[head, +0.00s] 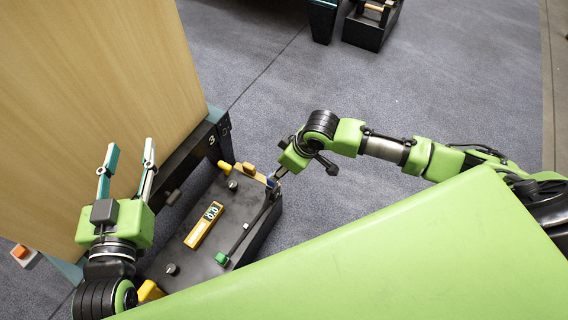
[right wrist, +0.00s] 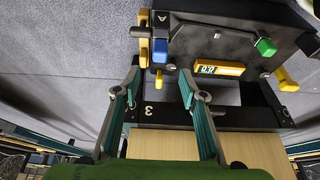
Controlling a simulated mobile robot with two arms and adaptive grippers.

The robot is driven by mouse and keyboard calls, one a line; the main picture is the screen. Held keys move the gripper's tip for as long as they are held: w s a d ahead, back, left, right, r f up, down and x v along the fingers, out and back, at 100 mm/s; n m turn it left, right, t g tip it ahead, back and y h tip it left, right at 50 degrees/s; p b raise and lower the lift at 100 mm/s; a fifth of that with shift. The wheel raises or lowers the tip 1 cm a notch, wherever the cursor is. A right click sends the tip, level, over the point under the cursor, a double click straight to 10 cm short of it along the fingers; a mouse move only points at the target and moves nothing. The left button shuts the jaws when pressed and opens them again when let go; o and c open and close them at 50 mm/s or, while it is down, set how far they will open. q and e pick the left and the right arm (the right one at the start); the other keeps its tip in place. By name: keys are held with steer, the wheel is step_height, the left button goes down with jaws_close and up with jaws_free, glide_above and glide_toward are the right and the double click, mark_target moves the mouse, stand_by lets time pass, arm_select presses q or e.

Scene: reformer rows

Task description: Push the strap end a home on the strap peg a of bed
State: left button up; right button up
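A dark strap runs along the near right edge of the dark bed box (head: 190,225), with a blue strap end (head: 271,182) at one end and a green strap end (head: 221,258) at the other. In the right wrist view the blue end (right wrist: 160,51) sits beside a letter A, next to an orange block (right wrist: 144,45) and a dark cylinder (right wrist: 140,32). Whether it is fully seated on its peg I cannot tell. My right gripper (right wrist: 159,72) is open, its fingertips apart just short of the blue end. My left gripper (head: 130,150) is open and empty, left of the box.
A yellow label block (head: 203,226) and grey knobs (head: 172,268) are on the box top. A wooden panel (head: 100,90) with a dark rail (head: 190,155) marked 3 stands alongside. Another dark box (head: 370,25) is at the back. Carpet to the right is clear.

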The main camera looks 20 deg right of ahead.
steer(key=shift+v, duration=1.2)
steer(key=shift+a, duration=0.15)
